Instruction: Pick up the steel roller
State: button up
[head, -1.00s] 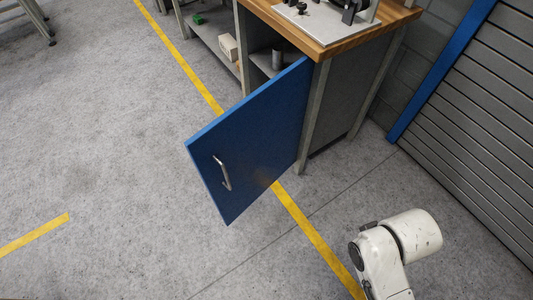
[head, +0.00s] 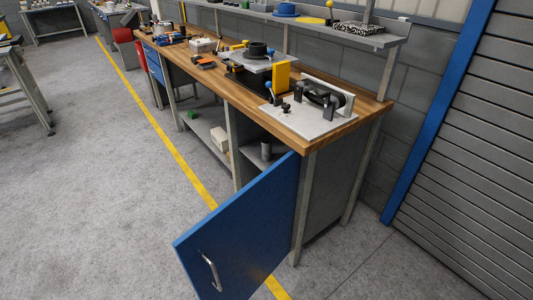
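A grey metallic cylinder (head: 266,150), which looks like the steel roller, stands upright on the shelf (head: 252,157) inside the cupboard at the near end of the workbench. The cupboard's blue door (head: 240,232) stands open towards me and rises in front of the opening's lower right part, hiding some of the inside. My gripper is not in view.
The wooden benchtop (head: 225,84) above carries a plate with a black fixture (head: 325,97) and several tools. A pale box (head: 219,139) and a green block (head: 192,114) lie on the lower shelf left of the cupboard. The floor (head: 100,200) to the left is clear.

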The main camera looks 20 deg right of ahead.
aim_at(265, 142)
jog(key=i+j, duration=0.25)
jog(key=j, duration=0.15)
jog(key=i+j+z, duration=0.1)
jog(key=i+j, duration=0.15)
jog(key=j, duration=0.15)
jog(key=i+j, duration=0.2)
jog(key=j, duration=0.2)
jog(key=i+z, duration=0.05)
